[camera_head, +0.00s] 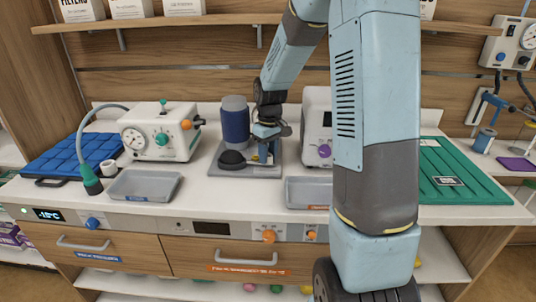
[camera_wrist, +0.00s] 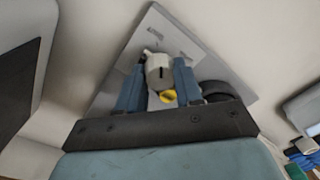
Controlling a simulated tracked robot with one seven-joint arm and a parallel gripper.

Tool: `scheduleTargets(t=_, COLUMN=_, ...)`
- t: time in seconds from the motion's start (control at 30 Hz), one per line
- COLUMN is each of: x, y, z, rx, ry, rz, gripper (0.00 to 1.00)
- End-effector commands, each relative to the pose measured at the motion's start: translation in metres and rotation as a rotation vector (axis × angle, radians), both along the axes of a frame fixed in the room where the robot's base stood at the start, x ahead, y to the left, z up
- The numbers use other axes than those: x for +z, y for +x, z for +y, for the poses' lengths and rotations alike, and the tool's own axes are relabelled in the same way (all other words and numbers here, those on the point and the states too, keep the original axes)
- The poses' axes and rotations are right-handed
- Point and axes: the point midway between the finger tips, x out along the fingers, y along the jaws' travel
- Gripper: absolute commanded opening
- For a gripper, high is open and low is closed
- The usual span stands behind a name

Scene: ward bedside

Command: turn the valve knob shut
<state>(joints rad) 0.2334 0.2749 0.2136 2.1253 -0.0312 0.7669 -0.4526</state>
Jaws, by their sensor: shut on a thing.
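My gripper (camera_head: 268,133) reaches down over a grey base plate (camera_head: 258,171) on the counter. In the wrist view, its two blue fingers (camera_wrist: 160,77) stand on either side of a pale round knob (camera_wrist: 159,65) with a dark line on its face, which I take as the valve knob. The gripper is shut on it. A small yellow round part (camera_wrist: 168,97) shows just below the knob between the fingers. In the head view my gripper mostly hides the knob.
A dark blue cylinder (camera_head: 235,122) and a black dome (camera_head: 232,158) stand left of my gripper on the plate. A white gauge box (camera_head: 160,132) is further left. Grey trays (camera_head: 145,185) lie in front. Another white box (camera_head: 317,125) stands close on the right.

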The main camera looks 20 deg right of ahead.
Motion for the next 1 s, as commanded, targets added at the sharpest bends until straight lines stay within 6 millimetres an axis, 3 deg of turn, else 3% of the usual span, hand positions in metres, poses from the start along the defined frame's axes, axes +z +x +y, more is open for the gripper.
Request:
scheduleTargets(t=0.33, x=0.0013, y=0.0019, z=0.0001, rx=0.134, ry=0.0, rz=-0.005, gripper=0.05)
scheduleTargets(t=0.87, x=0.0014, y=0.0019, z=-0.0002, rx=0.157, ry=-0.001, rz=-0.005, gripper=0.05)
scheduleTargets(t=0.9, x=0.0014, y=0.0019, z=-0.0003, rx=0.157, ry=-0.001, rz=-0.005, gripper=0.37)
scheduleTargets(t=1.0, x=0.0012, y=0.0016, z=-0.0002, rx=0.156, ry=0.0, rz=-0.004, gripper=0.47)
